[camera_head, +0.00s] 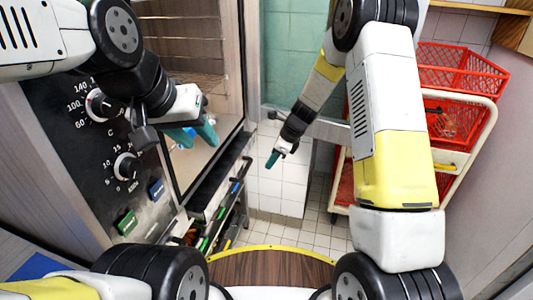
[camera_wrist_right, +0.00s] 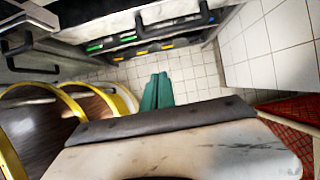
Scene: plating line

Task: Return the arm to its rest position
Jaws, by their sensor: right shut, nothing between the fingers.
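My right gripper (camera_head: 273,159) hangs out over the tiled area in the middle of the head view, at the end of the extended right arm. Its teal fingers are shut together with nothing between them. The closed fingers also show in the right wrist view (camera_wrist_right: 157,92), pointing away over white floor tiles. My left gripper (camera_head: 194,137) is at the left, in front of the oven door's glass and beside the control panel. Its two teal fingers are apart and no object shows between them.
An oven control panel (camera_head: 85,135) with dials stands at the left. A rack with coloured handles (camera_head: 222,218) is below the oven; it also shows in the wrist view (camera_wrist_right: 135,42). A trolley (camera_head: 482,135) with red crates (camera_head: 462,75) stands right. Tiled floor (camera_head: 318,225) between is clear.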

